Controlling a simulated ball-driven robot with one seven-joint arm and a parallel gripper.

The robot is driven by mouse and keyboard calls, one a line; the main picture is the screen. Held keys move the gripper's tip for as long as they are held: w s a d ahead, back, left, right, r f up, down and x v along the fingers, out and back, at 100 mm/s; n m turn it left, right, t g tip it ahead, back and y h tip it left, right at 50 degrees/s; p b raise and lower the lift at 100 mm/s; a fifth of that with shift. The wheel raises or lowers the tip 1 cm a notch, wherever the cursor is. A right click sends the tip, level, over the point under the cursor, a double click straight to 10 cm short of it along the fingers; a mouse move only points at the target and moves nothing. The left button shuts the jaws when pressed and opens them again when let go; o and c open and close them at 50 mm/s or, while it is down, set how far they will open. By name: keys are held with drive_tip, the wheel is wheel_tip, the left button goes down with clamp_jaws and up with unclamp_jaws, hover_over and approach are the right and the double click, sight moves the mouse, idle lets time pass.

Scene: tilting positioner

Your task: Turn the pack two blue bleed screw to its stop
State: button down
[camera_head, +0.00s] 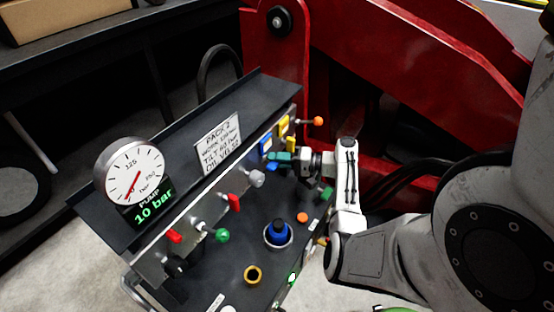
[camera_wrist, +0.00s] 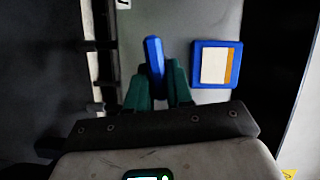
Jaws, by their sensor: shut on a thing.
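The blue bleed screw (camera_wrist: 154,56) shows in the wrist view as a narrow blue bar, nearly upright and leaning slightly. My gripper (camera_wrist: 158,78) has its two green fingers closed on either side of its lower part. In the head view my gripper (camera_head: 279,160) reaches in from the right to the far end of the black panel. The fingers hide most of the screw there. The sign (camera_head: 217,142) above the panel reads PACK 2. How far the screw is turned cannot be told.
A blue-framed plate (camera_wrist: 216,64) sits just right of the screw. The pump gauge (camera_head: 129,172) reads 10 bar. Red machine arms (camera_head: 400,60) stand behind.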

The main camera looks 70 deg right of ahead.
drive_tip(key=shift+f+m+t, duration=0.15)
drive_tip(key=shift+m+t, duration=0.25)
drive_tip(key=shift+m, duration=0.5)
drive_tip(key=c, duration=1.1)
unclamp_jaws()
drive_tip(key=shift+s, duration=0.1)
drive_tip(key=s+d, duration=0.1)
drive_tip(key=s, duration=0.9)
drive_tip(key=shift+s+d+b, duration=0.3)
drive_tip(key=shift+d+b, duration=0.1)
